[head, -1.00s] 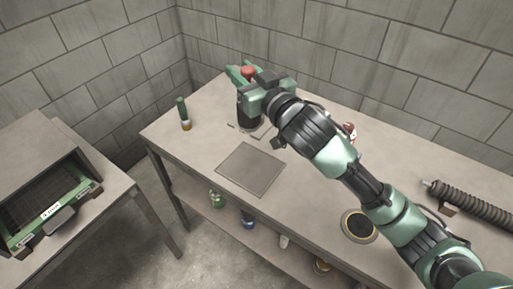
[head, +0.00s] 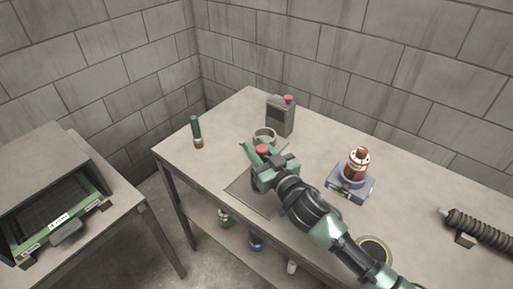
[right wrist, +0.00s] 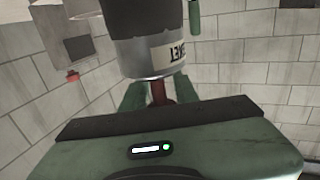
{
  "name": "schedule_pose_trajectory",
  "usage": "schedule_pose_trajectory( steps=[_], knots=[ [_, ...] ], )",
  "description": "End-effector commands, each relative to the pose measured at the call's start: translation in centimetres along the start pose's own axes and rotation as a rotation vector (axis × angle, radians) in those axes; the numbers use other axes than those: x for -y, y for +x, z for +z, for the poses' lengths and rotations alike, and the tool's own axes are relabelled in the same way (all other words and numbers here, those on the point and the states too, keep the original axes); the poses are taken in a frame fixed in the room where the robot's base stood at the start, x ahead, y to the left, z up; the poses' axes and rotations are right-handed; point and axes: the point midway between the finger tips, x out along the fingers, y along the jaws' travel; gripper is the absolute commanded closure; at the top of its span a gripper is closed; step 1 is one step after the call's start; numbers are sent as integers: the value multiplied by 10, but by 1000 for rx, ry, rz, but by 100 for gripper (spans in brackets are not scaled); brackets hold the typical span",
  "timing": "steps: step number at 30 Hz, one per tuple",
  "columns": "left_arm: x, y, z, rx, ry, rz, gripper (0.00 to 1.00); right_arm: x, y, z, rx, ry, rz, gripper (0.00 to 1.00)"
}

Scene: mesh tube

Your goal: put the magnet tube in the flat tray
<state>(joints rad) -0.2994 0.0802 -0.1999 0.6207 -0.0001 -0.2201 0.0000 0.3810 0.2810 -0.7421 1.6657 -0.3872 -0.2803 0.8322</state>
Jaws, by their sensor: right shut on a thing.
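The magnet tube (right wrist: 150,50) fills the top of the right wrist view: a black body, a silver band with a partly readable label, and a red knob (head: 261,149). My right gripper (right wrist: 160,93) is shut on the red knob. In the head view the right gripper (head: 258,157) is above the back part of the flat tray (head: 243,194), a thin grey square on the table. The gripper and arm hide most of the tube's body there and part of the tray. I cannot tell whether the tube touches the tray. My left gripper is not in view.
A red bottle (head: 357,165) sits on a blue-grey device (head: 349,188) at right. A ribbed hose (head: 482,230) lies far right.

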Motion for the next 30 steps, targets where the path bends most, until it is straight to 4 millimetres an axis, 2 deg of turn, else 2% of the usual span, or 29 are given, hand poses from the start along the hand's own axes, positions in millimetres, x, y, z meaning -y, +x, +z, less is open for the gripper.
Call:
schedule_pose_trajectory(
  steps=[10,11,12,13,24,30],
  knots=[
    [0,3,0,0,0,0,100,0,0,2,-4,1,-1,100],
    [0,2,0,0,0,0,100,0,0,3,-2,1,0,65],
    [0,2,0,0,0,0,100,0,0,2,-2,1,0,54],
    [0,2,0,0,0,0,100,0,0,2,-1,1,0,49],
    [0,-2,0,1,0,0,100,0,0,-3,-2,-1,0,49],
    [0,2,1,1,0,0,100,0,-31,1,0,1,0,49]
  ],
)
